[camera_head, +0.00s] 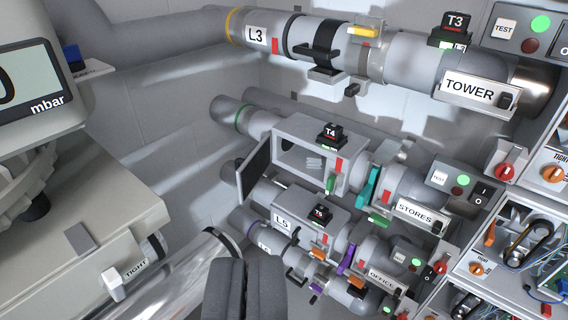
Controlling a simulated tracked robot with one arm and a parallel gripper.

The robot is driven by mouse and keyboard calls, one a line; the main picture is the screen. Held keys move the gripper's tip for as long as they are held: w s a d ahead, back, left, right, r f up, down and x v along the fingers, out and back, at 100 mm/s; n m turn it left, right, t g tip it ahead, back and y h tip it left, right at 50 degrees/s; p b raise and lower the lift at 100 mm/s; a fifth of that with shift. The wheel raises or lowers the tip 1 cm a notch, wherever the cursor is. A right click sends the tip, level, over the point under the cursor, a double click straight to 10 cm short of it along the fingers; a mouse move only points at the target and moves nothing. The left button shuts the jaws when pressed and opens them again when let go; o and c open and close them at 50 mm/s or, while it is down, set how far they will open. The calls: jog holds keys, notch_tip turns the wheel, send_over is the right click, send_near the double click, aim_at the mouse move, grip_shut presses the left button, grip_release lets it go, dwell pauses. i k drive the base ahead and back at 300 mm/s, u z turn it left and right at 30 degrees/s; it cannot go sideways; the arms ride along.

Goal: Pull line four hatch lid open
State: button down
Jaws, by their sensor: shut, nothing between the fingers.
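The line four housing is a grey box (345,150) on a pipe in the middle of the view, with a black T4 tag (330,136) on top. Its hatch lid (254,168), a dark panel with a pale edge, stands swung out at the left end of the box. The box's front opening (296,159) shows, with a small pale ribbed thing (314,163) inside. My gripper (247,272) is at the bottom centre, its two dark fingers together and empty. It appears below the lid in the picture, apart from it.
The L3 pipe (408,58) runs across above. The L5 housing (303,212) and another pipe lie close below line four. A shiny pipe (180,275) and a pale machine (75,225) stand at left. Control panels (510,240) line the right.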

aim_at(247, 174)
jog(key=z, duration=0.2)
jog(key=i, duration=1.05)
jog(key=u, duration=0.3)
